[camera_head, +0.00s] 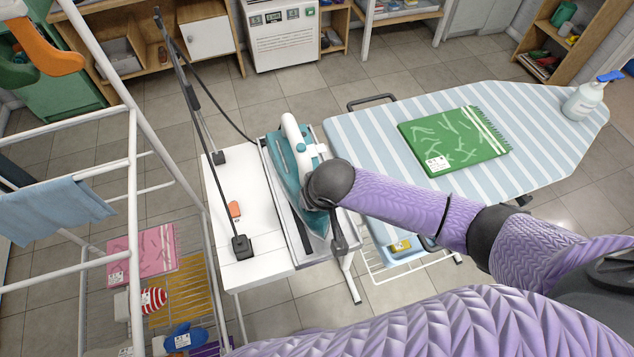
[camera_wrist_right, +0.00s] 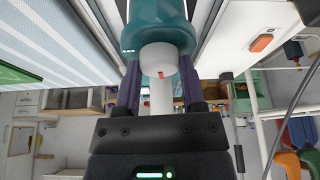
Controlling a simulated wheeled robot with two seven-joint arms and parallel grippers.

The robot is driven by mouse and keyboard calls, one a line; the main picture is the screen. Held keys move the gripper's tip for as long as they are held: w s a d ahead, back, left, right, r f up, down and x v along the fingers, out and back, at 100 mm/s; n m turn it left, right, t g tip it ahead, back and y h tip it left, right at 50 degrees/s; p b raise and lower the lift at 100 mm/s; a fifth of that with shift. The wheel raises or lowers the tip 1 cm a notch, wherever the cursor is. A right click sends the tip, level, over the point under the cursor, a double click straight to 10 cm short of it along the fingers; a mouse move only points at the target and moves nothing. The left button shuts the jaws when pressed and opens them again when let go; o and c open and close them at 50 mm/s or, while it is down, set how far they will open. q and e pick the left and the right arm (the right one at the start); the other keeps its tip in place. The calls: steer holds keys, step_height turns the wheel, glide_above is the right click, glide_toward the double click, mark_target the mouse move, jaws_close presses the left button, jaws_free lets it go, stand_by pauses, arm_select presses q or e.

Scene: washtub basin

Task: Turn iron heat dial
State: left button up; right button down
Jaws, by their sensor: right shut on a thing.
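The teal and white iron (camera_head: 284,160) rests on the white ironing stand at centre in the head view. In the wrist view its teal body (camera_wrist_right: 158,15) fills the top middle. The white round heat dial (camera_wrist_right: 157,56), with a small red mark on its edge, sits between the two purple fingers of my right gripper (camera_wrist_right: 159,82). The gripper is shut on the dial, one finger on each side. In the head view my right wrist covers the dial and part of the iron. My left gripper is not in view.
A striped ironing board (camera_head: 360,140) with a folded green cloth (camera_head: 455,143) and a spray bottle (camera_head: 585,102) extends right. An orange switch (camera_head: 234,209) is on the stand beside the iron. A white drying rack (camera_head: 133,190) stands left. A black cord and pole rise behind.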

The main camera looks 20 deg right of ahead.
steer(key=m+p, duration=0.1)
steer(key=m+h+p, duration=0.1)
steer(key=m, duration=0.1)
steer(key=shift+a+r+p, duration=0.15)
steer(key=shift+r+p, duration=0.05)
steer(key=shift+p, duration=0.1)
steer(key=m+h+p, duration=0.1)
steer(key=m, duration=0.1)
steer(key=shift+m, duration=0.3)
steer(key=m+h+p, duration=0.1)
steer(key=m, duration=0.1)
steer(key=shift+a+f+m+g, duration=0.1)
steer(key=shift+f+m+g, duration=0.05)
steer(key=shift+m+g, duration=0.2)
steer(key=shift+w+m+g+h, duration=0.15)
steer(key=shift+m+g+h, duration=0.4)
steer(key=shift+m, duration=1.2)
steer(key=shift+c, duration=0.9)
jaws_free()
